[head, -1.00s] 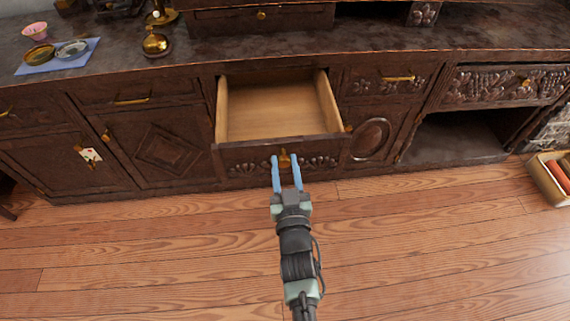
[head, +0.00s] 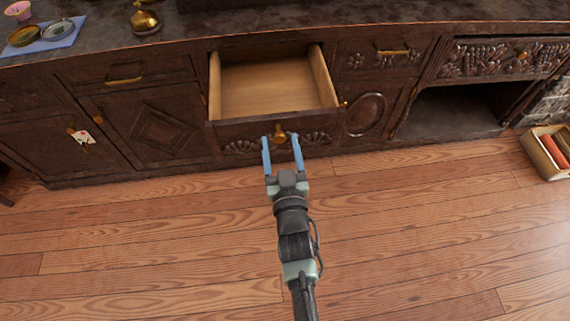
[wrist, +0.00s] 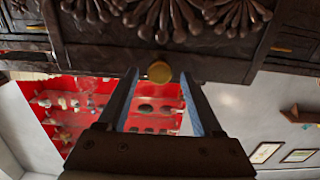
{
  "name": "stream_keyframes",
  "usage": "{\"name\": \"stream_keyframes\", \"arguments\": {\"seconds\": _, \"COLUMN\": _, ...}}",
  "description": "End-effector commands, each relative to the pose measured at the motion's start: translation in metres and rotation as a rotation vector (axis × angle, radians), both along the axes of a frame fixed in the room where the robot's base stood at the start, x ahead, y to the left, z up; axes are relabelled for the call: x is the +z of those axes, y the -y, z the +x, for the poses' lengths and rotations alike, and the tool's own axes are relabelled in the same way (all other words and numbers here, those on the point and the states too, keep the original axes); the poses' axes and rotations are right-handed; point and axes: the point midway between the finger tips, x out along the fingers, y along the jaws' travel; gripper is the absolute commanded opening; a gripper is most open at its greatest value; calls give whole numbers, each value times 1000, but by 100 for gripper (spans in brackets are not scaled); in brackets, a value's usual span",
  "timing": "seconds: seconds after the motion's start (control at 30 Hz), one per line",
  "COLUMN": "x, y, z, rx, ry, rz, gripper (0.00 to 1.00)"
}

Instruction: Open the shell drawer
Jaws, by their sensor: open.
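The shell drawer (head: 238,132) is pulled out of the dark wooden cabinet, and its bare, empty wooden inside shows in the head view. Its front has carved shell fans and a brass knob (head: 279,134) in the middle. In the wrist view the carved front (wrist: 200,22) crosses the top, with the round knob (wrist: 159,72) below it. My gripper (head: 282,139) is open, with its two blue fingers apart at the drawer front, one to each side of the knob in the head view. The fingers do not appear to touch the knob.
A cabinet door with a diamond panel (head: 157,133) is left of the drawer, and an oval-panelled door (head: 365,114) is right of it. An open recess (head: 455,110) lies farther right. A box with red items (head: 545,150) stands on the floor at right. The wooden floor in front is clear.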

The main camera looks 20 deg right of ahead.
Motion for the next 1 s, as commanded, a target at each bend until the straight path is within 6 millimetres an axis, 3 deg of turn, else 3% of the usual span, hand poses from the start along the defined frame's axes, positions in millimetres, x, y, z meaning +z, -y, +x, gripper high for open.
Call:
{"name": "stream_keyframes", "arguments": {"seconds": 0.5, "x": 1, "y": -27, "z": -95, "rx": -1, "ry": -2, "rz": 3, "gripper": 67}}
{"name": "stream_keyframes", "arguments": {"seconds": 0.7, "x": 0, "y": -31, "z": -112, "rx": -2, "ry": 0, "rz": 2, "gripper": 67}}
{"name": "stream_keyframes", "arguments": {"seconds": 1.0, "x": 0, "y": -32, "z": -114, "rx": -1, "ry": 1, "rz": 2, "gripper": 67}}
